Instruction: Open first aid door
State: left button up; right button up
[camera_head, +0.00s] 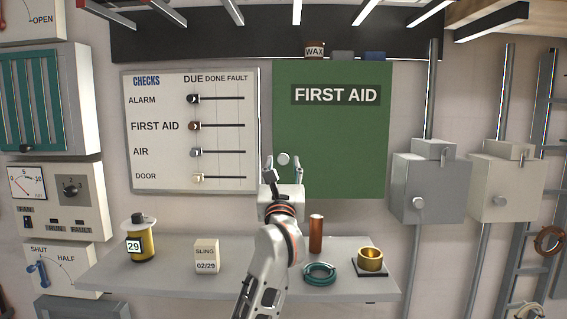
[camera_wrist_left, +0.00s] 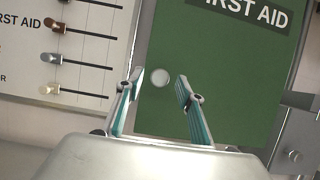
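The green first aid door (camera_head: 335,145) hangs on the wall, flat and apparently closed, with a white FIRST AID label near its top; it also fills the middle of the left wrist view (camera_wrist_left: 222,60). A round pale knob (camera_head: 283,159) sits near its lower left edge. My left gripper (camera_head: 283,166) is in front of the knob. In the left wrist view the knob (camera_wrist_left: 160,77) shows between the two open fingers, with gaps on both sides. I cannot tell how far ahead of the fingertips it is. My right gripper is not in view.
A CHECKS board (camera_head: 160,170) with sliders hangs left of the door. Below, a shelf (camera_head: 180,275) holds a yellow canister (camera_head: 143,243), a sling box (camera_head: 206,256), a copper cylinder (camera_head: 316,234), a teal coil (camera_head: 320,273) and a brass cup (camera_head: 370,259). Grey boxes (camera_head: 422,185) stand right.

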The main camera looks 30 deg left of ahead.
pick_arm(q)
jog(key=shift+w+a+r, duration=0.2)
jog(key=shift+w+a, duration=0.1)
jog(key=shift+w, duration=0.2)
grip_shut()
jog(key=shift+s, duration=0.1)
